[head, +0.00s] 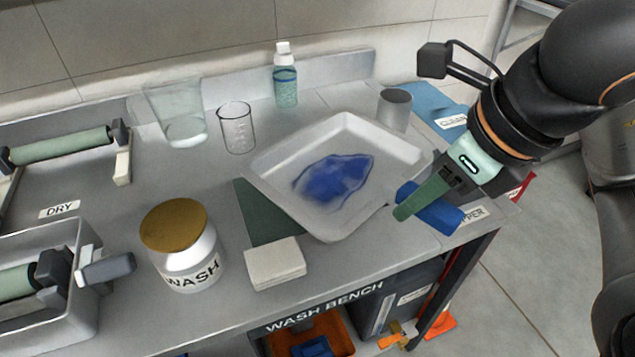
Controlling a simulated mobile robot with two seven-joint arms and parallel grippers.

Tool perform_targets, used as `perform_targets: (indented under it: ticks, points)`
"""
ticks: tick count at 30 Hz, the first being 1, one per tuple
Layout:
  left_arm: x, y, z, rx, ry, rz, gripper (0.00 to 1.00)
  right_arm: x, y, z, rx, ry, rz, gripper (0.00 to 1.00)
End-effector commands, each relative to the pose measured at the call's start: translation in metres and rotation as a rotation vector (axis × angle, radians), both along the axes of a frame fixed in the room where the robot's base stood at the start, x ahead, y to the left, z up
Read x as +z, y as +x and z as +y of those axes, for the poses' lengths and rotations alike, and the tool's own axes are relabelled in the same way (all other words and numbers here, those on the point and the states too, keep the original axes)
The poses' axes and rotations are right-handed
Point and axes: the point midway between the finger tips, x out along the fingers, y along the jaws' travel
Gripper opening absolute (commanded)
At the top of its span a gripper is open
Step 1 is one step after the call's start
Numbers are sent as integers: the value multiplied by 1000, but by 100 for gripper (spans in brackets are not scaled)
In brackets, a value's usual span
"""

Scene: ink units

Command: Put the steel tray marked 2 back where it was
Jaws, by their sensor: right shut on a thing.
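A pale grey shallow tray (407,152) with a smeared blue patch inside is at the middle right of the bench in the head view. It lies tilted across the picture, its near left side overlapping a dark green mat (262,215). No number 2 shows on it. My right gripper (402,211) is at the tray's right edge, its green finger reaching down to the rim. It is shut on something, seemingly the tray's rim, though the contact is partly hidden. A blue object (436,212) shows beside the finger. My left gripper is not in view.
A WASH jar (183,250), a white block (274,265), two clear beakers (236,128), a bottle (285,80) and a metal cup (394,110) stand around the tray. Rollers in holders (60,145) are at left. Bare bench shows near the DRY label (60,211).

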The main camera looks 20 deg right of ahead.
Motion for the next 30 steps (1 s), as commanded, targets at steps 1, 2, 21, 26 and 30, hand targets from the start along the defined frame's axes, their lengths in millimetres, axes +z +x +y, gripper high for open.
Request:
perform_targets:
  ticks: [1,2,21,26,30]
  points:
    - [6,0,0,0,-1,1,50,1,4,1,2,3,6,0]
    - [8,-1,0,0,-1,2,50,0,7,2,2,3,8,0]
    - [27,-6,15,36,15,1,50,-65,105,10,-1,1,7,0]
    - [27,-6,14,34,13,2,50,-83,122,12,-1,1,1,0]
    - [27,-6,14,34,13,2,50,-91,129,12,0,2,1,0]
